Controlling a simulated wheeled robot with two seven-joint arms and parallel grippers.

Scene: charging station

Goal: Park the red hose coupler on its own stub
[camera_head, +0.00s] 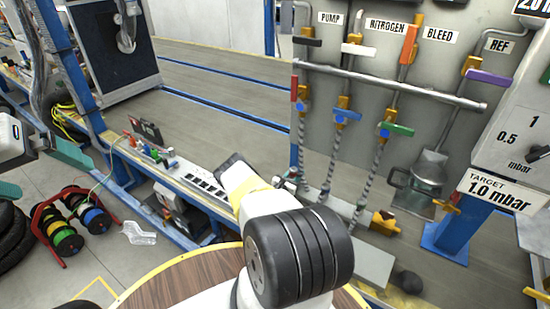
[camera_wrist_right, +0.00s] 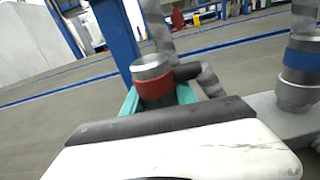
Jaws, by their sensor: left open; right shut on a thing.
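The red hose coupler (camera_wrist_right: 153,86), a metal cylinder with a red band, shows in the right wrist view. My right gripper (camera_wrist_right: 157,96) is shut on it, with teal fingers on either side. The coupler's upper metal ring is uncovered. A dark side piece and a braided hose show beside it. In the head view my right arm comes in from below, and its gripper end and the coupler are hard to make out there. My left gripper (camera_head: 40,172) is open and empty at the left edge of the head view. I cannot make out the red coupler's stub.
A blue-banded coupler (camera_wrist_right: 299,68) stands on a grey plate (camera_wrist_right: 262,108) at the right of the wrist view. Braided hoses (camera_head: 335,150) hang from a panel with coloured valve handles. A bench (camera_head: 190,180), a blue post (camera_head: 450,240) and a round wooden table (camera_head: 190,280) are nearby.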

